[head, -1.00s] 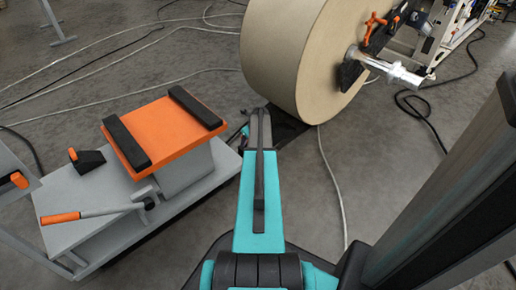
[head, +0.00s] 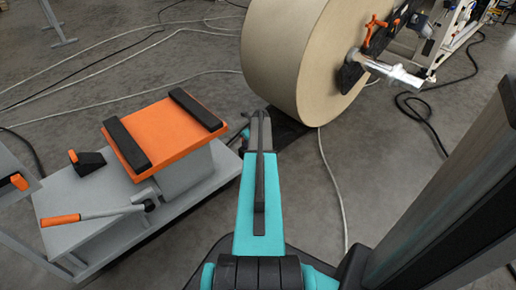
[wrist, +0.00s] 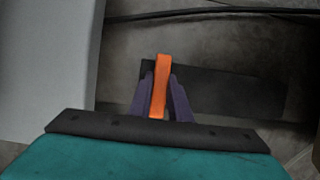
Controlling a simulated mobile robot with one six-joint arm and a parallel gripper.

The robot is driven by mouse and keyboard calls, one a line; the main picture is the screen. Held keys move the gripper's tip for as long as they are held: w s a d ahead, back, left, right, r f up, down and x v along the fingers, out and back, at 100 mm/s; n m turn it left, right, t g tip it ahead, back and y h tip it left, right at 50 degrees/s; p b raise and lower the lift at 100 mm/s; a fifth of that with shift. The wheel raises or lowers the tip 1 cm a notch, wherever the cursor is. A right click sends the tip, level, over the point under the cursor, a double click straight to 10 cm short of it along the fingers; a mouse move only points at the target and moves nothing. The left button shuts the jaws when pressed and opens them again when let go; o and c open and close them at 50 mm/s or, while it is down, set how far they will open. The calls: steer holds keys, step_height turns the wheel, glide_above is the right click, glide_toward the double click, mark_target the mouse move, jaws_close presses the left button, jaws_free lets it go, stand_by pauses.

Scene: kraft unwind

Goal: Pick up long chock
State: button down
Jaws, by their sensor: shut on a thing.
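The long chock (wrist: 225,92) is a dark, long block with an upright orange handle (wrist: 163,68), seen in the wrist view. My gripper (wrist: 161,84) has its purple fingers on both sides of the handle and is shut on it. The chock's dark body extends to the right beyond the fingers. In the head view a dark shape (head: 287,127) shows beside the foot of the paper roll, partly behind my arm; I cannot tell if it is the chock. My fingers are hidden there by my arm. Whether the chock touches the floor is unclear.
The big kraft roll (head: 288,65) stands just beyond my arm. At left is a grey cart (head: 95,190) with an orange padded platform (head: 166,130), a lever (head: 100,213) and a small black chock (head: 88,163) with an orange handle. Cables cross the floor.

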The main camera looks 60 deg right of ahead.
steer(key=shift+r, duration=0.2)
steer(key=shift+r+p, duration=1.25)
steer(key=shift+r, duration=0.35)
steer(key=shift+s+a+r, duration=0.1)
steer(key=shift+s, duration=0.1)
steer(key=s+a+p, duration=0.2)
steer(key=s+p, duration=0.1)
steer(key=s, duration=0.5)
steer(key=s+a+p, duration=0.3)
steer(key=s, duration=0.5)
steer(key=shift+s+a, duration=0.25)
steer(key=shift+s, duration=0.05)
